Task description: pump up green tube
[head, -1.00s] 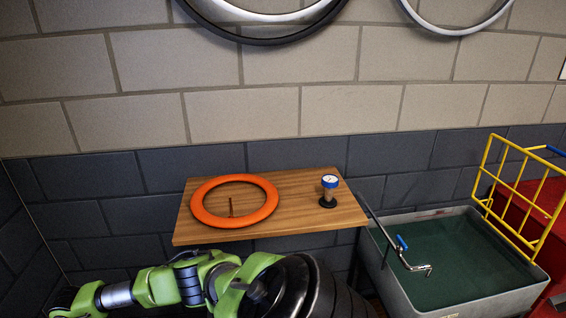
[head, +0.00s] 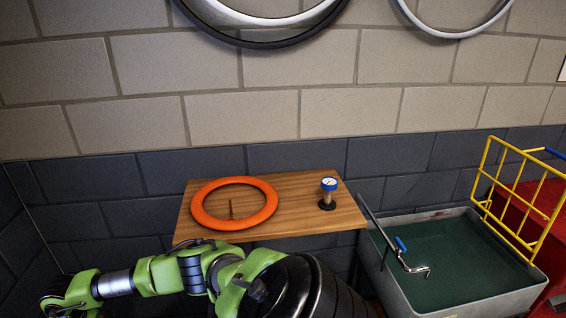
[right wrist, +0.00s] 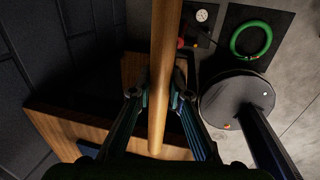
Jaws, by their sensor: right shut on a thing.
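The green tube (right wrist: 252,39) is a ring lying on a dark mat at the upper right of the right wrist view. A round white gauge (right wrist: 201,15) shows left of it, with a small red part (right wrist: 181,42) nearby, partly behind the bar. My right gripper (right wrist: 163,92) is shut on a long round wooden bar (right wrist: 165,45) that runs from the top of the view down between the fingers. What the bar joins to is hidden. Neither gripper shows in the head view; only a green and black arm of mine crosses its bottom.
A wooden shelf (head: 300,212) holds an orange ring (head: 265,207) and a blue-rimmed gauge (head: 328,192). A grey water tub (head: 470,306) and a yellow rack (head: 519,205) stand at right. A round dark disc (right wrist: 237,100) stands right of the gripper, beside wooden furniture (right wrist: 62,124) at left.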

